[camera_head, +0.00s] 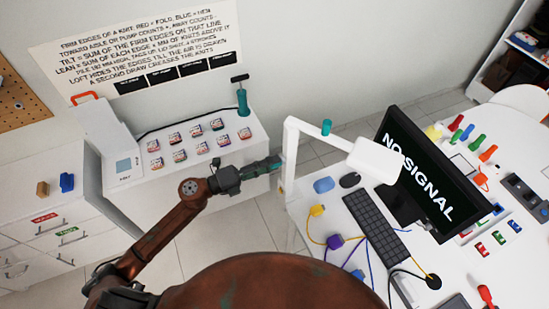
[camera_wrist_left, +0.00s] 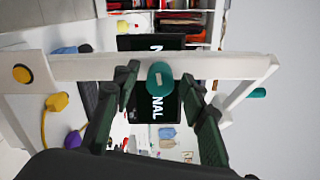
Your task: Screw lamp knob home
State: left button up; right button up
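A white desk lamp (camera_head: 290,150) stands at the left edge of the white desk, its post upright and its head out to the right. A teal knob (camera_head: 327,127) sits on top of its upper arm; a teal piece at that end also shows in the wrist view (camera_wrist_left: 258,93). In the left wrist view a second teal knob (camera_wrist_left: 160,76) is at the lamp post (camera_wrist_left: 85,67). My left gripper (camera_head: 278,163) is open at the post, with that knob between its fingertips (camera_wrist_left: 158,80) and gaps on both sides. Whether the knob is fully seated cannot be told.
The desk (camera_head: 455,262) holds a keyboard (camera_head: 376,225), a monitor (camera_head: 430,180) and coloured cables right of the lamp. A white cabinet (camera_head: 230,165) with small jars and a teal pump (camera_head: 242,98) stands behind my left arm. Drawers (camera_head: 50,235) are at left.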

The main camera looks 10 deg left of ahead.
pick_arm(q)
jog(key=n+p, duration=0.3)
jog(key=shift+r, duration=0.15)
jog(key=shift+n+p, duration=0.4)
jog(key=shift+n, duration=0.1)
jog(key=shift+f, duration=0.2)
jog(key=shift+r, duration=0.1)
jog(key=shift+c, duration=0.2)
